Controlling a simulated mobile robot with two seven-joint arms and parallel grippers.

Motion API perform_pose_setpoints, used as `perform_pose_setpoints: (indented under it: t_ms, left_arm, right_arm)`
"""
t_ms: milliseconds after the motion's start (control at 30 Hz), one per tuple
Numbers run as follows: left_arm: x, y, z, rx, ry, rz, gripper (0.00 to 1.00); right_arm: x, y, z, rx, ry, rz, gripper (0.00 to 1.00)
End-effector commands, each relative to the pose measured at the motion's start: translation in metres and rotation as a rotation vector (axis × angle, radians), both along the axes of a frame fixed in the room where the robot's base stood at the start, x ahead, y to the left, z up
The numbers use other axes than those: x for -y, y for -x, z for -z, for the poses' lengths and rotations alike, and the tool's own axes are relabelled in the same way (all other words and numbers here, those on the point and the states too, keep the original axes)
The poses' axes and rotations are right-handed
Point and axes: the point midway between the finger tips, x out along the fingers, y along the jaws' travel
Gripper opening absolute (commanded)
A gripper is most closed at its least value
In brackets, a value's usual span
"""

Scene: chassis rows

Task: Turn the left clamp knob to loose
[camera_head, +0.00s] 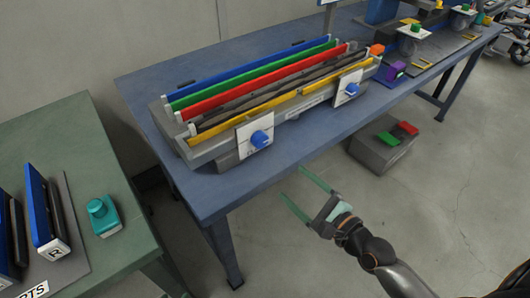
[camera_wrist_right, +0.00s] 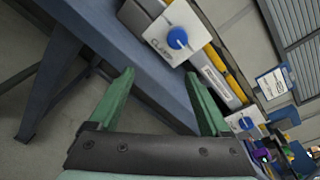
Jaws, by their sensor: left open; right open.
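The left clamp knob (camera_head: 260,139) is blue and sits on a white plate at the front left of the grey chassis (camera_head: 222,146). It also shows in the right wrist view (camera_wrist_right: 177,39), ahead of the fingers, on a plate lettered CLAMP. The right clamp knob (camera_head: 352,89) is also blue, on its own white plate; it shows in the wrist view too (camera_wrist_right: 245,123). My right gripper (camera_head: 291,182) is open and empty, with green fingers, in front of the table edge, below and apart from the left knob. My left gripper is not in view.
The chassis stands on a blue table (camera_head: 185,187) and holds blue, green, red, dark and yellow strips. A green table (camera_head: 70,150) at left carries a teal object (camera_head: 104,216) and upright blue panels. A grey box (camera_head: 381,147) stands on the floor.

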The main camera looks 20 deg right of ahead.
Motion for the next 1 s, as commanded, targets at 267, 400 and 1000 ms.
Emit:
perform_pose_setpoints:
  t_ms: [267, 400, 1000]
  left_arm:
    - [0.009, 0.002, 0.017, -0.011, 0.010, 0.015, 0.50]
    - [0.009, 0.001, 0.015, -0.008, 0.010, 0.016, 0.50]
    - [0.005, -0.001, 0.012, 0.003, 0.006, 0.009, 0.50]
  right_arm:
    - [0.006, -0.012, -0.023, -0.049, -0.459, 0.023, 0.81]
    - [0.005, -0.018, -0.028, -0.055, -0.506, 0.024, 0.81]
    - [-0.028, -0.106, -0.027, -0.055, -0.502, 0.024, 0.81]
